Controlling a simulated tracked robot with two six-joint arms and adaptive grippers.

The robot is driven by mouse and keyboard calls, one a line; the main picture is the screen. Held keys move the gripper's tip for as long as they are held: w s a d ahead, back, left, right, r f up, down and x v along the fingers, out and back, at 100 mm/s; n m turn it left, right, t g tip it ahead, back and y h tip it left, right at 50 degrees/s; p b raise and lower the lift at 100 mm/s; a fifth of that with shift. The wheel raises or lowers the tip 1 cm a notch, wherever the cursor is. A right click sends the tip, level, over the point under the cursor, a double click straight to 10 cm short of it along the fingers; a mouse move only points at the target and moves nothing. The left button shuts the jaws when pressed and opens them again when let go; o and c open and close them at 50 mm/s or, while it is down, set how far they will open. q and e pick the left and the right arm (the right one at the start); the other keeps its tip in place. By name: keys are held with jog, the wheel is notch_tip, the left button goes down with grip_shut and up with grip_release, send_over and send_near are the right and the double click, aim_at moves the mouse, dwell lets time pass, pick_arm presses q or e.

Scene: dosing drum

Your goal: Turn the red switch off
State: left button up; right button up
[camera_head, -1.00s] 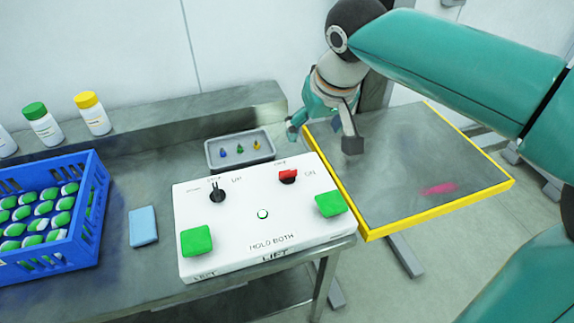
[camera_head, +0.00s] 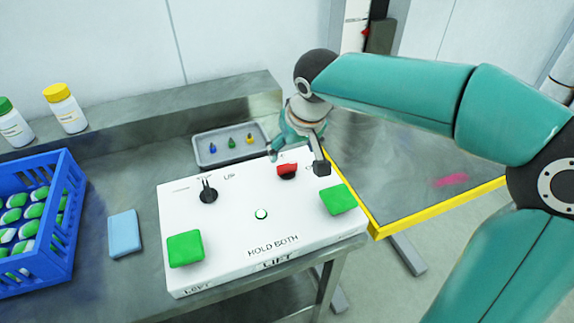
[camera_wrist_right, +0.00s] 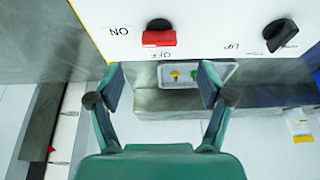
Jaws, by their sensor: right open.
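The red switch (camera_head: 287,171) sits at the upper right of the white control box (camera_head: 225,235). In the right wrist view the red switch (camera_wrist_right: 159,38) lies ahead of the fingertips, slightly left of the middle between them, with its bar across the picture and ON and OFF labels beside it. My right gripper (camera_head: 297,162) is above the box, with its fingers on either side of the switch in the head view. In the wrist view its two fingers (camera_wrist_right: 160,85) are spread wide and empty, apart from the switch. My left gripper is not in view.
The box also carries a black selector (camera_head: 208,191) and two green buttons (camera_head: 185,248). A grey tray (camera_head: 203,160) with small coloured pieces lies behind it. A blue crate (camera_head: 62,215) and a light blue block (camera_head: 123,233) are left. A yellow-edged panel (camera_head: 440,208) is right.

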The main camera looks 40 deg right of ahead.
aim_at(288, 166)
jog(key=x, duration=0.8)
jog(key=shift+f, duration=0.15)
jog(key=c, duration=1.2)
jog(key=shift+o, duration=0.2)
